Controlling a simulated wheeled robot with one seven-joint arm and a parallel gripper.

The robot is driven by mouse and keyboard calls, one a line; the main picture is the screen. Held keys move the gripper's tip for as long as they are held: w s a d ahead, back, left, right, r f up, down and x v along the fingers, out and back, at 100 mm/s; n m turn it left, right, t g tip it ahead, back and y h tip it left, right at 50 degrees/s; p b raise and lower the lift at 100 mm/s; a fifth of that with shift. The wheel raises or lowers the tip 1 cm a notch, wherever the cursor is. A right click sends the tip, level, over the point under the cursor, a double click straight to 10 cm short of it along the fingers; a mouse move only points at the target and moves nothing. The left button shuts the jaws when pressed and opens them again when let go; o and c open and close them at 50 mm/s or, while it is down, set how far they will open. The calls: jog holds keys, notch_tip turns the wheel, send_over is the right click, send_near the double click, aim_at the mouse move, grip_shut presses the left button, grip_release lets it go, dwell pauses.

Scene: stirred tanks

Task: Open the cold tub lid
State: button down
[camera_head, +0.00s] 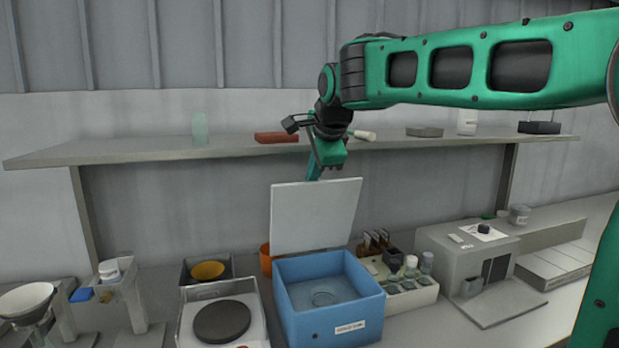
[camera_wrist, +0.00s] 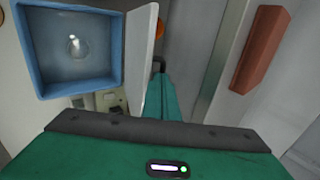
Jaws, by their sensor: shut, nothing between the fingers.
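The cold tub (camera_head: 330,311) is a blue box with a white label on its front, standing on the bench. Its pale lid (camera_head: 314,215) stands up at the tub's back edge, tilted a little backward, so the inside shows. A clear round thing (camera_head: 322,298) sits inside; it also shows in the wrist view (camera_wrist: 76,46). In the wrist view the lid (camera_wrist: 138,60) stands edge-on beside the tub (camera_wrist: 28,50). My gripper (camera_head: 314,176) is shut and empty, above and behind the lid's top edge. Its fingertips are partly hidden behind the lid in the head view.
A shelf (camera_head: 230,146) runs behind my gripper, with a red-brown block (camera_head: 277,137) on it. A hotplate (camera_head: 222,322) stands left of the tub. A rack of vials (camera_head: 408,296) and a grey machine (camera_head: 468,262) stand to the right. An orange container (camera_head: 265,260) is behind the tub.

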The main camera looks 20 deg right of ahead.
jog(key=shift+w, duration=0.1)
jog(key=shift+w+r, duration=0.25)
jog(key=shift+w, duration=1)
